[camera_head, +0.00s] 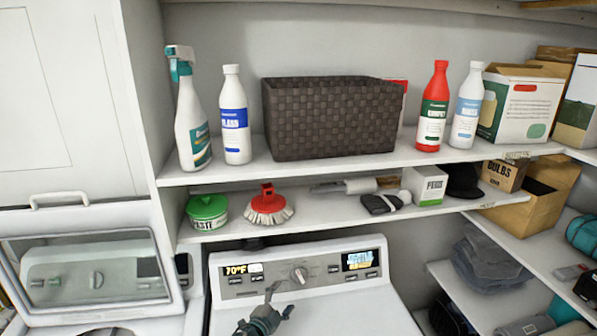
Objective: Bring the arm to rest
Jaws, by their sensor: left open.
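My left gripper (277,304) shows at the bottom centre of the head view, small and dark grey. It is open, and I see nothing between its fingers. It appears in front of the white washing machine (345,300), below the control panel. The rest of my left arm is mostly out of the frame. My right gripper is not in view.
The upper shelf (225,172) holds a spray bottle (190,115), other bottles, a dark woven basket (330,118) and boxes. The lower shelf (330,213) holds a green tub (206,211) and a red-handled brush (268,205). More shelving stands at right.

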